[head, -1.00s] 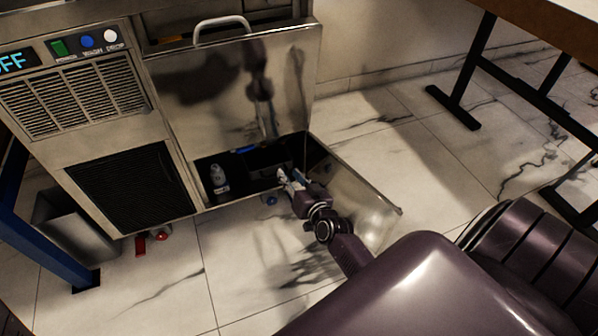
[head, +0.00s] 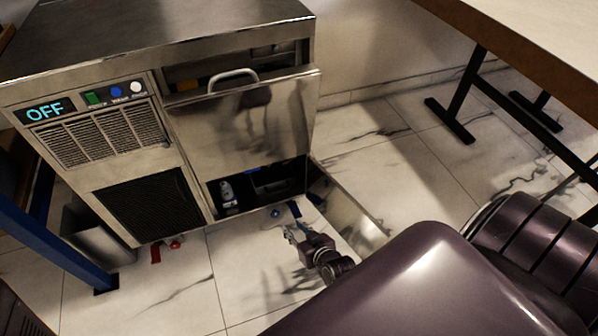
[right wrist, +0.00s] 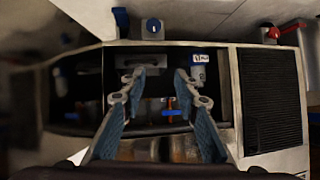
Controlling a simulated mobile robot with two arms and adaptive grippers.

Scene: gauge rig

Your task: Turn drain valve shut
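My right gripper (head: 291,232) is in front of the open lower compartment of the steel machine (head: 240,128). In the right wrist view its two fingers (right wrist: 160,76) are apart with nothing between them, facing the compartment. A small orange and blue fitting (right wrist: 170,104) shows inside, beyond the fingers. Red handled parts (head: 156,252) sit low under the dark grille. I cannot tell which of these is the drain valve. My left gripper is out of view.
A white bottle (head: 226,192) stands inside the compartment. An open steel door (head: 352,220) is at its right. A grey bin (head: 98,245) stands beside a blue post at left. A table with black legs (head: 455,120) is at right. Marble floor ahead is clear.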

